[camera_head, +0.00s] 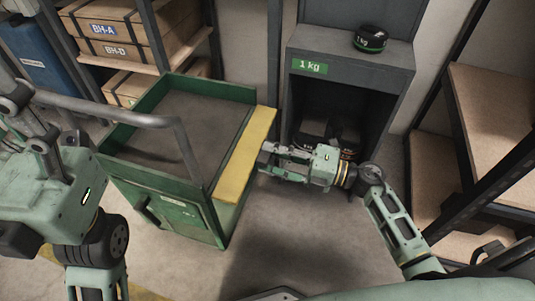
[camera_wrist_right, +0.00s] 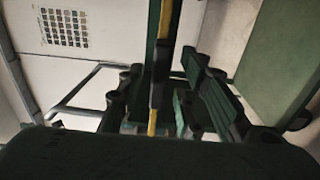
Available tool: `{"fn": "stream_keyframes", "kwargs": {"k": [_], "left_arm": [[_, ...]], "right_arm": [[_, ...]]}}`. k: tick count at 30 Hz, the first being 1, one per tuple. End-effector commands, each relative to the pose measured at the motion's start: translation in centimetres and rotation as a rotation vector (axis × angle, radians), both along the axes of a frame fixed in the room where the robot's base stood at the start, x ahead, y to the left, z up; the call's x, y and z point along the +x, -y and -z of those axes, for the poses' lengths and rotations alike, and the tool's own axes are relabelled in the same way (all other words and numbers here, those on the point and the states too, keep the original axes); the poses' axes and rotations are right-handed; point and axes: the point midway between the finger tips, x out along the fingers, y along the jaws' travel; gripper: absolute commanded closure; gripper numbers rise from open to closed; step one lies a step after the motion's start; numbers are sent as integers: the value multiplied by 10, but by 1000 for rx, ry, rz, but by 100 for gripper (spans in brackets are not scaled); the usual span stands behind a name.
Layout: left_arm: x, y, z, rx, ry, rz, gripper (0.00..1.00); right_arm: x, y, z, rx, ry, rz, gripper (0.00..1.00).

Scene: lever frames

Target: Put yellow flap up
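The yellow flap (camera_head: 243,158) is a long strip along the right side of the green cart (camera_head: 160,212). It sticks out from the cart's top edge and looks about level. My right gripper (camera_head: 268,153) is at the flap's outer edge, near its middle. In the right wrist view the flap (camera_wrist_right: 161,60) shows edge-on between the two spread fingers (camera_wrist_right: 160,100), with gaps beside it, so the gripper looks open. Whether a finger touches the flap is unclear. My left gripper (camera_head: 38,135) is at the far left, away from the flap; its finger opening is not clear.
A grey cabinet (camera_head: 350,65) with a "1 kg" label and a dark round weight (camera_head: 370,39) on it stands behind the right gripper. Shelves with wooden boxes (camera_head: 110,28) are behind the cart; wooden shelves (camera_head: 490,110) stand right. Floor (camera_head: 290,220) in front is clear.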

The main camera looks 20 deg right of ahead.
Motion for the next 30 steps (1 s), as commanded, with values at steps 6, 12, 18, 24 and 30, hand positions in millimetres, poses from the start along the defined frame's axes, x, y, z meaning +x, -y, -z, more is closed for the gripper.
{"fn": "stream_keyframes", "kwargs": {"k": [6,12,18,24,30], "left_arm": [[-1,1,-2,2,15,-1,39],[-1,1,-3,3,15,-1,39],[-1,1,-3,3,15,-1,39],[-1,1,-3,3,15,-1,39],[-1,1,-3,3,16,-1,39]], "right_arm": [[10,-14,0,0,0,1,67],[10,-15,-1,1,-1,1,67],[10,-15,-1,1,-1,1,80],[10,-14,-1,0,-1,1,98],[10,-14,0,0,-1,1,100]]}}
